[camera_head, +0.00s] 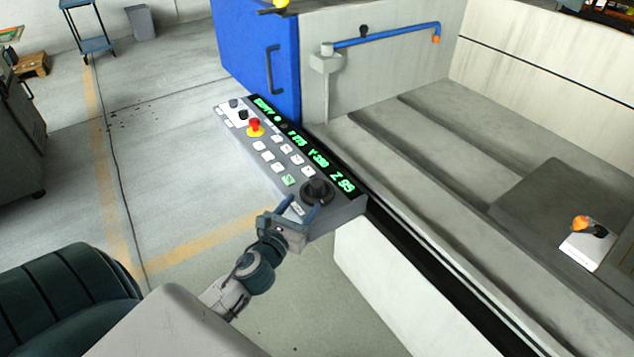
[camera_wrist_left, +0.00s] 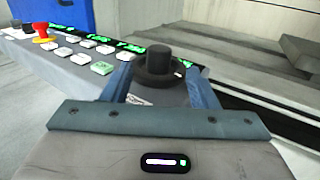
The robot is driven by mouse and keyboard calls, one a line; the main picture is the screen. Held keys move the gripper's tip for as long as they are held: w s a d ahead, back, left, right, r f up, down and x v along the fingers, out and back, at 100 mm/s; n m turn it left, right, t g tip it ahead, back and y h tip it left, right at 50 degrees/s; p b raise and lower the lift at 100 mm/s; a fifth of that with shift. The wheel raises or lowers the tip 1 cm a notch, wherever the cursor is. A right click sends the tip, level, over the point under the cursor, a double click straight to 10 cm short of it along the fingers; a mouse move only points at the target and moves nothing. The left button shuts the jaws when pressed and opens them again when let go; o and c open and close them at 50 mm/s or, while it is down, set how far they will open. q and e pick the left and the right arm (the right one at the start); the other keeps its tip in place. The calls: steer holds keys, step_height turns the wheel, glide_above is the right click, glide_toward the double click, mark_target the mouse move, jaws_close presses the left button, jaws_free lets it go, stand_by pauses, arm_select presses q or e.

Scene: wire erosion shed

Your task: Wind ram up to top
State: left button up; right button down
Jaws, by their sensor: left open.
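A grey control panel (camera_head: 270,150) runs along the machine's edge. Its green display (camera_head: 343,181) reads Z 95, with X and Y figures to the left. A black rotary knob (camera_head: 317,187) stands at the panel's near end, and it also shows in the left wrist view (camera_wrist_left: 159,60). My left gripper (camera_head: 301,206) is open at the knob's near side, fingers pointing at it. In the wrist view the knob shows between the two blue fingers (camera_wrist_left: 160,88). I cannot tell whether they touch it. I cannot make out the ram. My right gripper is not in view.
A red stop button (camera_head: 255,127) and several white buttons (camera_head: 282,149) sit farther along the panel, with one green button (camera_head: 289,180). A blue door (camera_head: 255,60) stands behind. The machine's grey tank (camera_head: 400,130) lies to the right. Open floor (camera_head: 170,150) lies left.

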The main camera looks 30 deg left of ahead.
mark_target(315, 186)
arm_select(q)
steer(key=w, duration=0.2)
steer(key=w+p, duration=0.1)
steer(key=w, duration=0.2)
steer(key=w+a+p, duration=0.1)
steer(key=w, duration=0.2)
steer(key=shift+w, duration=0.2)
steer(key=shift+w+a, duration=0.1)
steer(key=shift+w, duration=0.35)
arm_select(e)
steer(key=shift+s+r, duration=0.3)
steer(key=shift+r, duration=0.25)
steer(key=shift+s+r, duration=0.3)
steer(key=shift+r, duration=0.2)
arm_select(q)
steer(key=c, duration=1)
steer(key=shift+o, duration=0.2)
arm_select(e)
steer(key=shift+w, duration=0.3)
